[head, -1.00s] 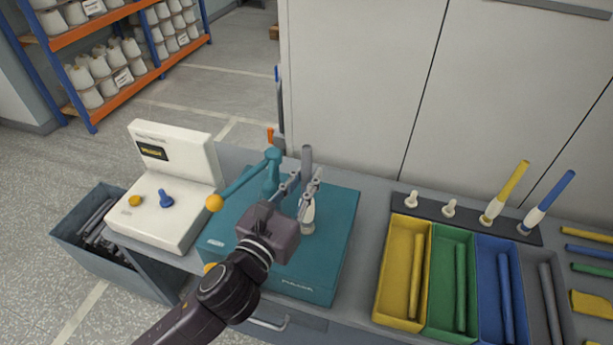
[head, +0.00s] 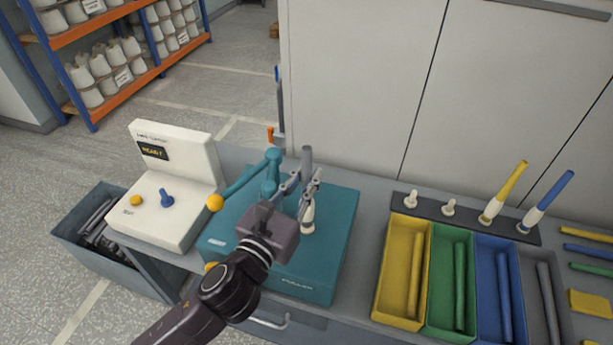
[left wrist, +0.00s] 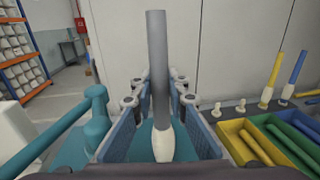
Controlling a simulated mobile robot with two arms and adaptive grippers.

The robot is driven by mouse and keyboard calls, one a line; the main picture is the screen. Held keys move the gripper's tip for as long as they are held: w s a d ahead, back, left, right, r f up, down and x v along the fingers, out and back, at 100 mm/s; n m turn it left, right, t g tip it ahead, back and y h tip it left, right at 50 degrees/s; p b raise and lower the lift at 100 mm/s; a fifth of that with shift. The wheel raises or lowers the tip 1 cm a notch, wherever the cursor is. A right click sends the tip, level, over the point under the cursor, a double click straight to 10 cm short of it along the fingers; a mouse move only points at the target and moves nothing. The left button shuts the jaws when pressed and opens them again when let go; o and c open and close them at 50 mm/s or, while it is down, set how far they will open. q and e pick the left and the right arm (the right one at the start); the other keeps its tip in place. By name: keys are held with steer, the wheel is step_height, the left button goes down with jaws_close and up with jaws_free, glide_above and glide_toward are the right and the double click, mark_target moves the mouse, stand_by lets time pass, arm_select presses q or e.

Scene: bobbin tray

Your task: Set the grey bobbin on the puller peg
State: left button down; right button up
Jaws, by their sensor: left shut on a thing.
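The grey bobbin (head: 306,157) is a slim upright tube, shown large in the left wrist view (left wrist: 158,60). My left gripper (head: 303,186) is shut on it, with one finger on each side; the fingers also flank it in the left wrist view (left wrist: 155,95). The cream puller peg (head: 308,221) stands on the teal puller (head: 325,262). In the left wrist view the bobbin's lower end meets the top of the cream peg (left wrist: 163,145), in line with it. I cannot tell how far down it sits. My right gripper is out of view.
The puller's teal lever with a yellow knob (head: 215,202) is close left of my gripper. A white tester (head: 178,207) stands further left, its display reading READY. At right, a dark peg rack (head: 470,219) holds yellow and blue bobbins behind coloured bins (head: 384,282).

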arm_select(q)
steer(key=shift+p, duration=0.3)
steer(key=shift+f+b, duration=0.4)
steer(key=shift+f, duration=0.15)
stand_by(0.3)
steer(key=c, duration=2.2)
jaws_free()
steer(key=shift+v, duration=2.9)
glide_toward(304, 185)
steer(key=shift+b, duration=0.4)
